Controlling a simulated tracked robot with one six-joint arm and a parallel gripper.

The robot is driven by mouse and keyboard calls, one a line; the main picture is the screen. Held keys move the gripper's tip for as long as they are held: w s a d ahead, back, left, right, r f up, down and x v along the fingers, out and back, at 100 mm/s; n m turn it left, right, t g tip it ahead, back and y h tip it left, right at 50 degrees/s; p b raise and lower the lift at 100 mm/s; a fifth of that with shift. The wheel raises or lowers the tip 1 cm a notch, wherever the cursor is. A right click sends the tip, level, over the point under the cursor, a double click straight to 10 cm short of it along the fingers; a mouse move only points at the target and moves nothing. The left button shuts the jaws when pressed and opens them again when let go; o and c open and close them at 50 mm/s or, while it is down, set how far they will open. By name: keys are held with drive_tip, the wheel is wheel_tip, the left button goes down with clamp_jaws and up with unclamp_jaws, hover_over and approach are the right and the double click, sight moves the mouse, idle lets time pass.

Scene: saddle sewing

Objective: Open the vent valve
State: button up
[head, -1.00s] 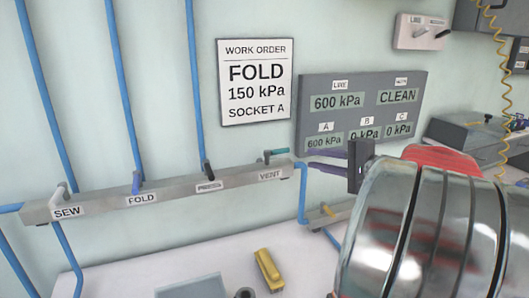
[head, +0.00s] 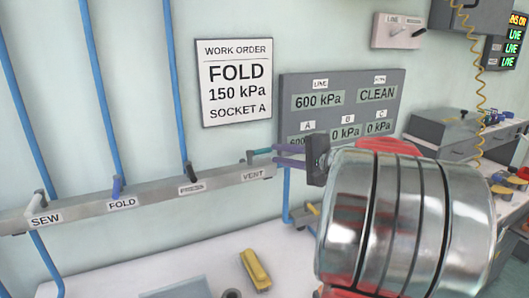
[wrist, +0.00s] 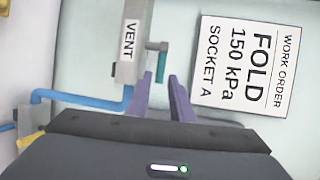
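The vent valve is at the right end of the grey manifold rail (head: 150,200), above the VENT label (head: 253,175). Its teal lever (head: 262,151) points right, along the rail. In the wrist view the teal lever (wrist: 161,66) stands out beside the VENT label (wrist: 130,40). My gripper (head: 275,155) reaches in from the right, its two purple fingers at the lever's free end. In the wrist view my gripper (wrist: 161,77) has its fingers apart, with the lever's end at or between the tips. I cannot tell whether either finger touches it.
SEW (head: 42,192), FOLD (head: 118,186) and PRESS (head: 189,172) levers sit further left on the rail. Blue pipes (head: 105,100) run up the wall. The pressure panel (head: 340,100) hangs behind my gripper. A yellow object (head: 255,270) lies on the bench below.

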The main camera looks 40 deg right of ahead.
sight(266, 152)
drive_tip(key=w, duration=0.2)
drive_tip(key=w+f, duration=0.1)
drive_tip(key=w, duration=0.3)
drive_tip(key=shift+w+a+f, duration=0.15)
drive_tip(key=shift+w+a, duration=0.25)
clamp_jaws()
drive_tip(key=shift+f, duration=0.1)
drive_tip(key=shift+d, duration=0.1)
drive_tip(key=shift+s, duration=0.1)
